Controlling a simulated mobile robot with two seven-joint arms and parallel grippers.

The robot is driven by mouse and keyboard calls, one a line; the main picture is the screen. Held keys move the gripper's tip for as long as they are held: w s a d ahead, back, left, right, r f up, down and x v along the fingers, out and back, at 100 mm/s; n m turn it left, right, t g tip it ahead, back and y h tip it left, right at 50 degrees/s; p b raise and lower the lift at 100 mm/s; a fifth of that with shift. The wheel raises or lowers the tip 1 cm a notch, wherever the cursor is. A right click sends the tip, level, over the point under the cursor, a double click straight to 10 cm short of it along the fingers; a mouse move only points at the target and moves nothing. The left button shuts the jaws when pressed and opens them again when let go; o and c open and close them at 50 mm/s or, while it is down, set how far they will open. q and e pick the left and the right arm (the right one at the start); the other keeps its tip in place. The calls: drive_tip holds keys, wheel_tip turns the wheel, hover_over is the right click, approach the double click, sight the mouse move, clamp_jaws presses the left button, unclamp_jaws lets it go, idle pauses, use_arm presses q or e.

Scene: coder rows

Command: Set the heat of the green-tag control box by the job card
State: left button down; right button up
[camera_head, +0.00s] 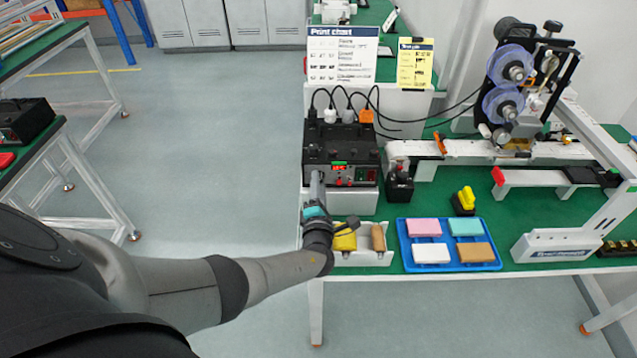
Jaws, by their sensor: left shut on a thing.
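The black control box (341,143) stands on a white stand at the left end of the green bench. Its front has a small green tag (339,163), a lit red display and red and dark controls. My left gripper (318,182) reaches up to the left part of this front and is shut on what seems to be a knob, which the gripper hides. The yellow job card (414,65) stands upright behind, next to the white print chart (342,50); their small print is too fine to read. My right gripper is out of view.
A blue tray (408,268) with coloured blocks lies right of my left forearm. A white holder (370,258) with a yellow item is beside my wrist. Cables run from plugs behind the box. A printing machine (507,95) with clear reels stands at the right.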

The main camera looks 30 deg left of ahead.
use_arm(q)
drive_tip(key=shift+m, duration=0.4)
drive_tip(key=c, duration=0.8)
unclamp_jaws()
drive_tip(key=shift+c, duration=0.2)
drive_tip(key=shift+s, duration=0.1)
drive_tip(key=p+v, duration=0.4)
drive_tip(key=v, duration=1)
drive_tip(key=shift+s+d, duration=0.25)
drive_tip(key=shift+s, duration=0.3)
